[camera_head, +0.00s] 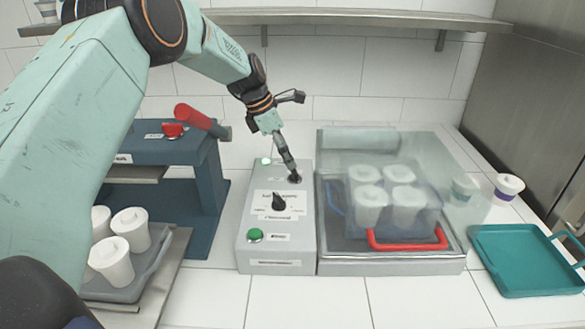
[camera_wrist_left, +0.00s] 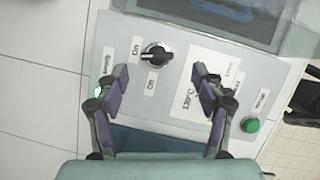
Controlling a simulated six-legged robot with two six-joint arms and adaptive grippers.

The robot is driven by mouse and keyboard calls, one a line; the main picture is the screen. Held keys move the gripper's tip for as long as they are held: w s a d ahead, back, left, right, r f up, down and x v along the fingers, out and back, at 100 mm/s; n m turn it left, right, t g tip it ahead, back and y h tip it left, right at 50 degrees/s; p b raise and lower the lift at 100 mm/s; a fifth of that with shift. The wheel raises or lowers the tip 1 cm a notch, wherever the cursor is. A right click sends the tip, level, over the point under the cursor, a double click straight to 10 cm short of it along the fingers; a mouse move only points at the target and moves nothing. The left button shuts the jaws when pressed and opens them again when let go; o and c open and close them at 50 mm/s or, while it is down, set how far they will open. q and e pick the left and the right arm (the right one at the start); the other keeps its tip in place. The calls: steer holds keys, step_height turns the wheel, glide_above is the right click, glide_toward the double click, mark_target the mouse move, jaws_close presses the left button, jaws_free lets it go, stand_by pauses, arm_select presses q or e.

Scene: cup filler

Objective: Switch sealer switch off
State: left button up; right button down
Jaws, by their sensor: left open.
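The sealer's grey control box (camera_head: 266,245) stands left of the sealing unit. A black rotary switch (camera_wrist_left: 157,55) with On and Off labels shows in the wrist view; its exact setting is unclear. My left gripper (camera_head: 290,168) is over the back of the box, close to this switch. In the wrist view the left gripper (camera_wrist_left: 160,97) is open, its two purple-padded fingers wide apart, with nothing between the pads and the switch lying beyond them. In the head view the gripper largely hides the switch. My right gripper is not in view.
A black dial (camera_head: 279,203) and green button (camera_head: 255,236) sit nearer the front. The sealer (camera_head: 391,262) has a red handle (camera_head: 407,241) and cups under a clear cover. A teal tray (camera_head: 527,260) lies right. A blue machine (camera_head: 206,190) and a cup tray (camera_head: 155,262) stand left.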

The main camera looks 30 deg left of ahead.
mark_target(295, 169)
arm_select(q)
steer(key=x, duration=0.5)
steer(key=shift+w+a+f, duration=0.1)
steer(key=shift+w+a, duration=0.1)
steer(key=shift+s+d, duration=0.1)
steer(key=shift+s, duration=0.05)
steer(key=c, duration=1.1)
